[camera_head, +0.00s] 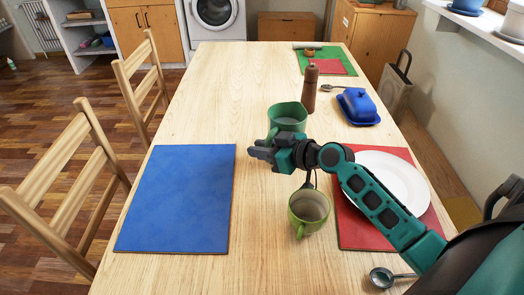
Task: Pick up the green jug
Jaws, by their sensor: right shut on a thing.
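The green jug (288,115) is near the middle of the wooden table in the head view, upright, with its open top showing. My right gripper (260,153) reaches in from the right and is at the near side of the jug, by its handle. It is shut on the jug; the contact itself is partly hidden behind the gripper and wrist. I cannot tell whether the jug's base touches the table. My left gripper is not in view.
A green mug (309,209) stands just below my right wrist. A white plate (385,178) lies on a red mat (357,232) under my forearm. A brown pepper mill (310,88) and blue butter dish (358,107) stand beyond. A blue mat (178,197) lies empty at left.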

